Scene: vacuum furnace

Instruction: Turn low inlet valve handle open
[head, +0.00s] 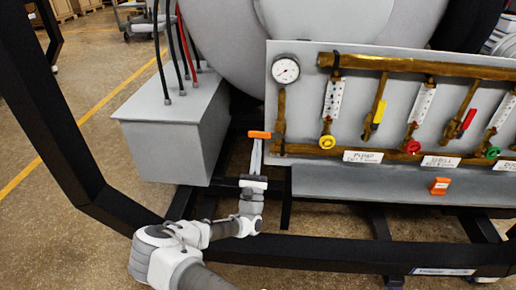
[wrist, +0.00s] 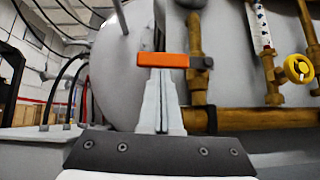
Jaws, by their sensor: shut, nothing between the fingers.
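An orange valve handle (head: 260,134) sits at the lower left of the gauge panel, beside a vertical brass pipe. It lies level in the wrist view (wrist: 163,60), with its dark pivot at its right end by the pipe. My gripper (head: 257,144) is shut and empty, its fingers pointing up from below. In the wrist view my gripper (wrist: 160,74) has its fingertips at the handle's lower edge; whether they touch it I cannot tell. A second orange handle (head: 440,186) sits lower right, below the panel. Neither handle carries a readable label.
The panel carries a round gauge (head: 286,70), a lower brass pipe (head: 300,150) and a yellow round valve (head: 327,142), with more valves to the right. A grey box (head: 175,130) stands left. A black frame bar (head: 330,250) runs low across the front.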

